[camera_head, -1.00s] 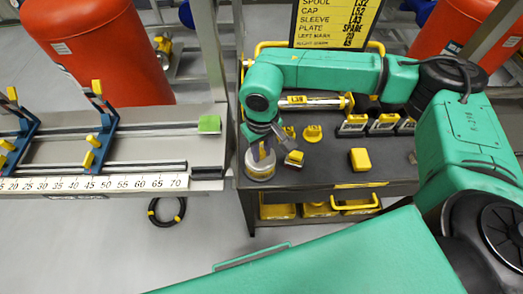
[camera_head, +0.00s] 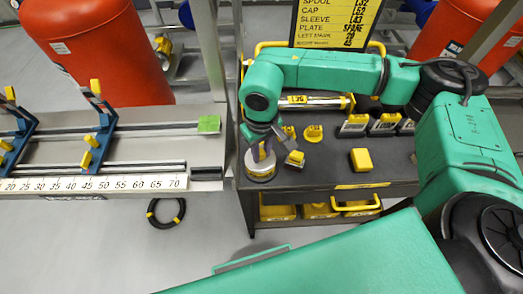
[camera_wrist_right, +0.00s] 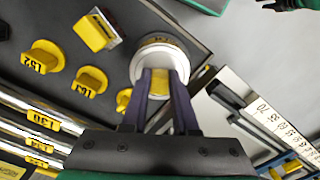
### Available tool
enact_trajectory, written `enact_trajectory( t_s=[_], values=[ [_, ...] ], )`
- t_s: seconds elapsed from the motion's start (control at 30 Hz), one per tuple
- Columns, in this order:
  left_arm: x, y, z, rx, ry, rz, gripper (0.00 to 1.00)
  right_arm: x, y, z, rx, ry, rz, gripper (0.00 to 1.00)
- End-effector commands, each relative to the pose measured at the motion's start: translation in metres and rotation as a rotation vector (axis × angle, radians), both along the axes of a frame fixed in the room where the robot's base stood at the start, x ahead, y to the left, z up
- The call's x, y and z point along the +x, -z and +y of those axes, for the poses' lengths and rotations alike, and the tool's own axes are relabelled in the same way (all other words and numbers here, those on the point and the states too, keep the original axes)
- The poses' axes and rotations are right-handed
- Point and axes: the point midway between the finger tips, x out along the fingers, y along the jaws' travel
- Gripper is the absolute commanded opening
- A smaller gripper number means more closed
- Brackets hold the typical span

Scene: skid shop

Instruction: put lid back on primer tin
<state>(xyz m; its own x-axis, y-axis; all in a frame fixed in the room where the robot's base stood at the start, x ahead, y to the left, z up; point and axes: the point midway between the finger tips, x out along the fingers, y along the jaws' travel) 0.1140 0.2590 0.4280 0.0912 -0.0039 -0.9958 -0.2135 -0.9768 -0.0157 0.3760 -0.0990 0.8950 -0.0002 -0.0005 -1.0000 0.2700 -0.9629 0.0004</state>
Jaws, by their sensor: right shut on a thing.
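The primer tin (camera_head: 259,174) is a short, round, pale tin with a yellow band, upright near the left front edge of the dark cart top. My right gripper (camera_head: 261,150) points down right over it. In the right wrist view the gripper (camera_wrist_right: 160,95) is shut on a yellow grip between its fingers, which I take to be the lid's. The round pale rim (camera_wrist_right: 181,58) shows just beyond the fingertips. The fingers hide part of the lid, and I cannot tell whether it is seated on the tin. My left gripper is not in view.
The cart top (camera_head: 325,170) holds a yellow-topped block (camera_head: 295,159) close right of the tin, a yellow cap (camera_head: 313,133) and a yellow box (camera_head: 361,160). Metal bars lie at the back. A rail bench with a ruler (camera_head: 110,184) stands close on the left.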

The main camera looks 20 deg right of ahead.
Motion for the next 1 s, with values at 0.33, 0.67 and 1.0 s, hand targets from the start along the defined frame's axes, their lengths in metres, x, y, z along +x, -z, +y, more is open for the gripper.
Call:
enact_trajectory(
  t_s=[0.33,0.67,1.0],
  values=[
    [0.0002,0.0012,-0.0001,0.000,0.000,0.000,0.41,0.0001,0.0004,0.0000,0.000,0.000,0.000,0.00],
    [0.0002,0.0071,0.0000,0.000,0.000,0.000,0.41,0.0002,0.0005,0.0002,0.001,0.000,-0.001,0.00],
    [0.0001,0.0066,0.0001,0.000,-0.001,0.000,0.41,0.0001,0.0001,0.0001,0.000,0.000,0.000,0.43]
  ],
)
